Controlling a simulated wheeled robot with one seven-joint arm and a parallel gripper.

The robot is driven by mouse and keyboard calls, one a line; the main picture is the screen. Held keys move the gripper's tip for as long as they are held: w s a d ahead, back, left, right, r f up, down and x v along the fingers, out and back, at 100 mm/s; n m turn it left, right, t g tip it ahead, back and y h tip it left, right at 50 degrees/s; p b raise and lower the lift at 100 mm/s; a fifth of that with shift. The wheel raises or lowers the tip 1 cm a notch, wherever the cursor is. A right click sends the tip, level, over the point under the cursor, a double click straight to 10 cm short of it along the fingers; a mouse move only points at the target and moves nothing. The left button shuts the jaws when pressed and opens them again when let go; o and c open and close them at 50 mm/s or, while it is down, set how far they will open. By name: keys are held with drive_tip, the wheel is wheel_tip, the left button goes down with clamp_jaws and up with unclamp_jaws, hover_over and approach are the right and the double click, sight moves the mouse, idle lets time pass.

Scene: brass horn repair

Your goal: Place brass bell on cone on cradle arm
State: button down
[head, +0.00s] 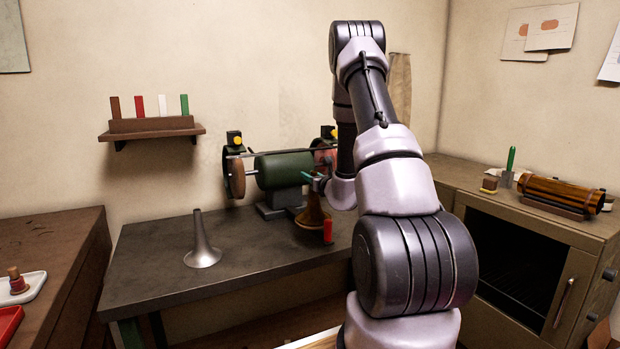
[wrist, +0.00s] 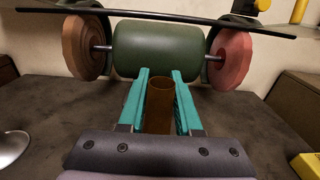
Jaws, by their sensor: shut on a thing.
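The brass bell (head: 312,212) is upright, narrow end up, at the right of the dark workbench in the head view. My gripper (head: 308,177) has its teal fingers at the bell's narrow top. In the wrist view my gripper (wrist: 160,74) is shut on the bell (wrist: 159,108), a brown-gold tube between the fingers. I cannot tell whether its flared rim touches the bench. A grey flared cone (head: 203,245) stands upright on the bench to the left; its edge also shows in the wrist view (wrist: 12,148). I cannot make out a cradle arm.
A green bench grinder (head: 284,170) with two wheels and a dark bar (wrist: 150,15) stands just behind the bell. A red upright piece (head: 328,231) is close in front. A cabinet (head: 560,235) stands right. The bench's front left (head: 150,270) is clear.

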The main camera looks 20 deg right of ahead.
drive_tip(key=shift+f, duration=0.15)
drive_tip(key=c, duration=0.6)
unclamp_jaws()
